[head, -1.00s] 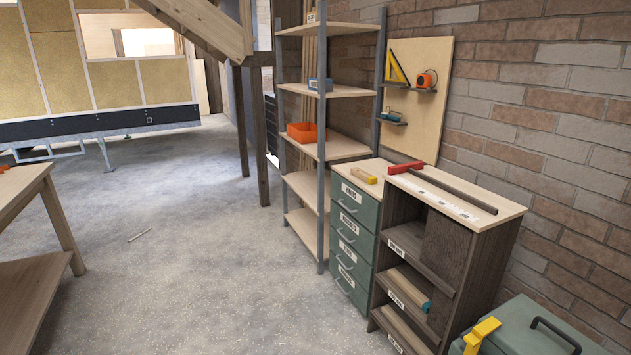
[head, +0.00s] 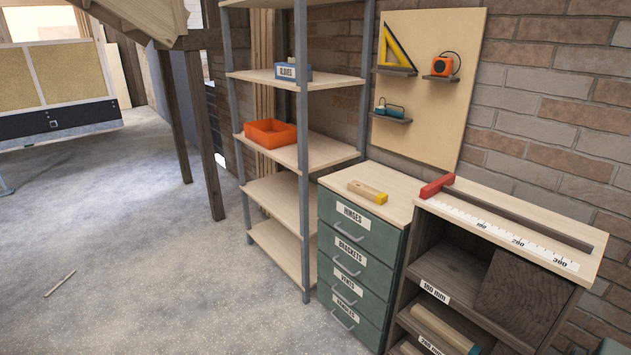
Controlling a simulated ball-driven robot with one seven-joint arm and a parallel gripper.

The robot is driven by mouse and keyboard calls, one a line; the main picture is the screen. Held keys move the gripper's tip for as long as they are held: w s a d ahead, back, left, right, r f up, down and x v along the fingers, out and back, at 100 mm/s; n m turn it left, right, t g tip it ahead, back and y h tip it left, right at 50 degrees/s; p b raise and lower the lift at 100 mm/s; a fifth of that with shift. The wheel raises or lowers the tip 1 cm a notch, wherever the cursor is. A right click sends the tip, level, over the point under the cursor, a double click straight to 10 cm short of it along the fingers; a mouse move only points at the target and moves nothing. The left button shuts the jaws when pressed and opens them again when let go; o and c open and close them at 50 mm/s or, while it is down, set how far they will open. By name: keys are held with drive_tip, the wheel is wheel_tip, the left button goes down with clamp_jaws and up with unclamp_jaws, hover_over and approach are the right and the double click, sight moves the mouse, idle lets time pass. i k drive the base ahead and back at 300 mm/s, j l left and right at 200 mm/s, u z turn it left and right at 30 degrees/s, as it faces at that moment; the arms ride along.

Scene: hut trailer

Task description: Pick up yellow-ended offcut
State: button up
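The yellow-ended offcut (head: 367,192) is a short pale wooden block with a yellow right end.
Right of the cabinet stands a dark rack (head: 453,269) with a ruler strip and a red-ended dark bar (head: 515,210) on top. A shelf unit (head: 303,205) with an orange bin (head: 270,133) stands left. A pegboard (head: 428,125) hangs behind. The floor (head: 150,270) at left is mostly clear.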

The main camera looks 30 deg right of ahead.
sight(379, 197)
drive_tip(key=i+l+u, duration=0.1)
drive_tip(key=i, duration=0.4)
drive_tip(key=i+l+u, duration=0.15)
drive_tip(key=i, duration=0.4)
drive_tip(key=i+l+u, duration=0.1)
drive_tip(key=i, duration=0.4)
